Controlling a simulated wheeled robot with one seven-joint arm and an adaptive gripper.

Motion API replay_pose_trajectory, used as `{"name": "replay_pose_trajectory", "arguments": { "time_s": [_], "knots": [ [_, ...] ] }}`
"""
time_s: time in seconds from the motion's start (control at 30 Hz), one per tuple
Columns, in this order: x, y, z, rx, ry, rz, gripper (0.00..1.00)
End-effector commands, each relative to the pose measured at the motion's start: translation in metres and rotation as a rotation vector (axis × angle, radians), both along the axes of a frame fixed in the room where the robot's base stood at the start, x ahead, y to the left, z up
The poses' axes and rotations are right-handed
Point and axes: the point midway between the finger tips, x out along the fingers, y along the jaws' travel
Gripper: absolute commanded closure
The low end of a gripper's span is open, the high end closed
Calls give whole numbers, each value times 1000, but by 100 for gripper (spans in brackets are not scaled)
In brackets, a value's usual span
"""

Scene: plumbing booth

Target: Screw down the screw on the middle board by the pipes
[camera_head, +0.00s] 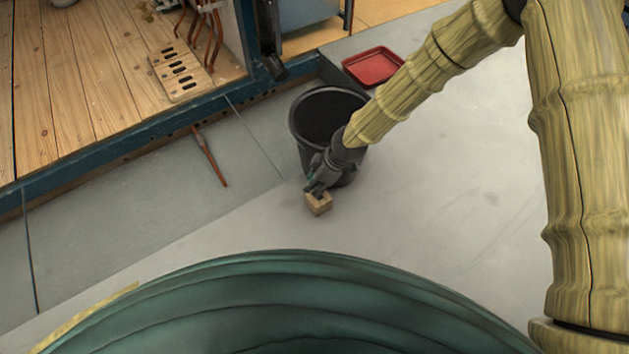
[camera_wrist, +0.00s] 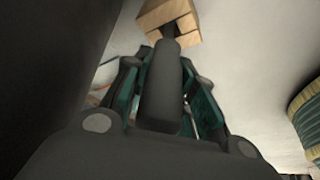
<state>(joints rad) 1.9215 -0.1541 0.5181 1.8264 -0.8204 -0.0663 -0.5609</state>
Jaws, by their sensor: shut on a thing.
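My gripper (camera_head: 317,186) is low in front of the black bucket in the head view. In the wrist view, its fingers (camera_wrist: 160,88) are closed around a dark grey rounded bar (camera_wrist: 160,85). A small wooden block (camera_head: 319,204) is at the fingertips; it also shows in the wrist view (camera_wrist: 168,16), at the bar's far end. I cannot tell whether bar and block are one piece, or whether the block touches the floor. Floorboards (camera_head: 95,65) and copper pipes (camera_head: 212,30) are at upper left. I cannot make out a screw.
A black bucket (camera_head: 300,125) stands right behind my gripper. A red tray (camera_head: 373,66) lies beyond it. A slotted wooden piece (camera_head: 180,72) lies by the pipes. A thin brown rod (camera_head: 208,157) rests against the blue platform edge (camera_head: 115,145). Grey floor at centre right is clear.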

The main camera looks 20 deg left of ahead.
Motion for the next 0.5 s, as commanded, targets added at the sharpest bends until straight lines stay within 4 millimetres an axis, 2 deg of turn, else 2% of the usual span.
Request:
{"name": "replay_pose_trajectory", "arguments": {
  "time_s": [0.17, 0.2, 0.3, 0.5],
  "knots": [
    [0, 0, 0, 0, 0, 0, 100],
    [0, 0, 0, 0, 0, 0, 68],
    [0, 0, 0, 0, 0, 0, 50],
    [0, 0, 0, 0, 0, 0, 48]
  ]
}}
